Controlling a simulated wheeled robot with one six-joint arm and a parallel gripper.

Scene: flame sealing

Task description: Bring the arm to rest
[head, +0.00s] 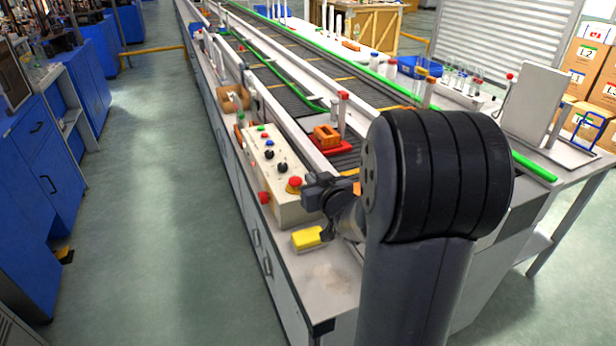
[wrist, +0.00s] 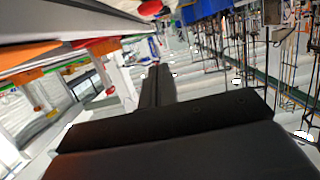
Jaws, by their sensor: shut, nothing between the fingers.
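My arm (head: 435,185) is folded up large in front of the head camera, over the right front of the bench. Its wrist end reaches left, just above the bench top, close to the grey control box (head: 275,170) and a yellow block (head: 307,238). The yellow block lies on the bench below it. In the wrist view my gripper (wrist: 157,72) has its dark fingers together with nothing between them. The wrist picture is strongly tilted. My arm hides part of the bench and conveyor behind it.
A long conveyor (head: 290,80) runs away along the bench, with an orange block (head: 326,136) on a red base near the box. Test tubes (head: 462,82) stand at the right back. Blue cabinets (head: 40,150) line the left, and the floor aisle (head: 160,220) between is clear.

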